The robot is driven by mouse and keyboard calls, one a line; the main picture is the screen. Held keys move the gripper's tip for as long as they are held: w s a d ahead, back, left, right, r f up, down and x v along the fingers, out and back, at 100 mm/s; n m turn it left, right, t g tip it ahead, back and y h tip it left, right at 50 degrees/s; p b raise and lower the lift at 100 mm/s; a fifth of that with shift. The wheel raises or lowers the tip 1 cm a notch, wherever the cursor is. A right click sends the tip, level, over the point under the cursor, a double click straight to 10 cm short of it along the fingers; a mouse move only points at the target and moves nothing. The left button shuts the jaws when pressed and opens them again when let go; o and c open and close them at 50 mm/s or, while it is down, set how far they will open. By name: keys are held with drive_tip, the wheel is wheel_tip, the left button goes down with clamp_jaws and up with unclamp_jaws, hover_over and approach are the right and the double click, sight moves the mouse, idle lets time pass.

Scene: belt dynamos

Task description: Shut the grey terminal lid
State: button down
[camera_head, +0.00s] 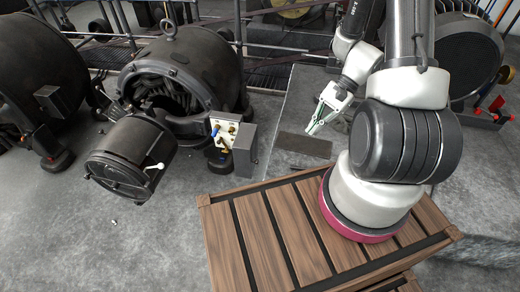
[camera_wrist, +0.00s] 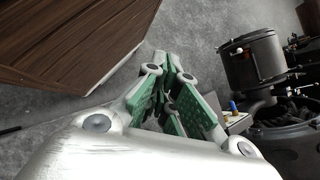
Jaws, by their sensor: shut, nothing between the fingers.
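The grey terminal lid (camera_head: 245,150) stands open beside the right edge of a pale terminal board (camera_head: 223,124) on the middle dynamo (camera_head: 188,62). The board carries brass terminals and a blue knob (camera_head: 215,131). My gripper (camera_head: 314,128) is to the right of the lid, apart from it, with its green-padded fingers pointing down and left. In the wrist view my gripper (camera_wrist: 172,68) is shut and empty. The blue knob (camera_wrist: 233,106) shows there right of the fingers. The lid is hard to make out in that view, partly hidden behind the fingers.
My arm reaches over a slatted wooden platform (camera_head: 265,235). Another dark machine (camera_head: 38,75) stands at far left. Grey floor between lid and gripper looks clear, with a dark plate (camera_head: 304,145).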

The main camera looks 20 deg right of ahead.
drive_tip(key=w+a+f+m+t+y, duration=0.1)
drive_tip(key=w+f+m, duration=0.15)
drive_tip(key=f, duration=0.25)
drive_tip(key=w+a+f+m+t, duration=0.1)
drive_tip(key=f+m, duration=0.2)
drive_tip(key=f, duration=0.3)
drive_tip(key=w+a+f+m+t+y, duration=0.1)
drive_tip(key=a+f+m+t, duration=0.15)
drive_tip(key=f, duration=0.25)
drive_tip(key=m+t+h, duration=0.2)
drive_tip(key=m, duration=0.2)
approach(251, 153)
wheel_tip(251, 153, down, 4)
drive_tip(key=a, duration=0.2)
drive_tip(key=shift+w+a, duration=0.4)
drive_tip(key=shift+w, duration=0.4)
drive_tip(key=shift+a+t, duration=0.1)
drive_tip(key=shift+t, duration=0.15)
